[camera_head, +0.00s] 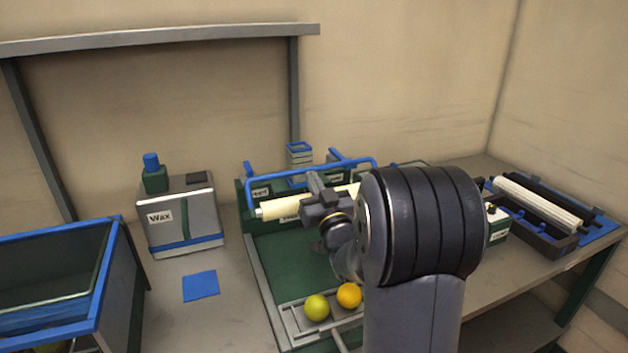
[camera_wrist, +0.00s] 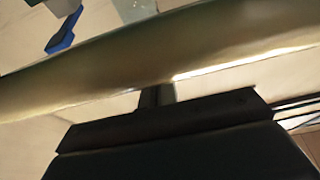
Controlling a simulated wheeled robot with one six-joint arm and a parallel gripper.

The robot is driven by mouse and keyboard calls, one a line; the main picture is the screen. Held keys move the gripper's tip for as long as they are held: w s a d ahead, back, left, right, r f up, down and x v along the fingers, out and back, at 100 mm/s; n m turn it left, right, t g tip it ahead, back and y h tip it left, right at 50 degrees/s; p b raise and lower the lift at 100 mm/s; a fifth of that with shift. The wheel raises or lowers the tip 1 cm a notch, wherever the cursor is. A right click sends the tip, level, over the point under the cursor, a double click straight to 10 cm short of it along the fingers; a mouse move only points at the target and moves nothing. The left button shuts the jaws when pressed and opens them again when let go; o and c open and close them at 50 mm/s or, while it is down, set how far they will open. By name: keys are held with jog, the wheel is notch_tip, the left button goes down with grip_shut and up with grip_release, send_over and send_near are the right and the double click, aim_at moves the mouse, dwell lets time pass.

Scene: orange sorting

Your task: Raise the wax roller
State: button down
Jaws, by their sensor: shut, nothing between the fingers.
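The cream roller (camera_head: 279,208), which I take for the wax roller, lies across the green sorting station in the head view, below a blue bar handle (camera_head: 300,169). My arm hides its right part. My gripper (camera_head: 314,182) is at the roller's middle, its fingers shut and empty.
A green orange (camera_head: 316,307) and a ripe orange (camera_head: 349,295) lie on the grey front rack. A wax box (camera_head: 180,222), a blue pad (camera_head: 201,286) and a blue-rimmed bin (camera_head: 112,262) are left. A tray (camera_head: 566,243) with spare rollers (camera_head: 535,203) is right.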

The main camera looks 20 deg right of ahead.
jog(key=shift+w+r+b, duration=0.65)
jog(key=shift+w+r, duration=0.05)
jog(key=shift+r, duration=0.25)
jog(key=shift+f, duration=0.1)
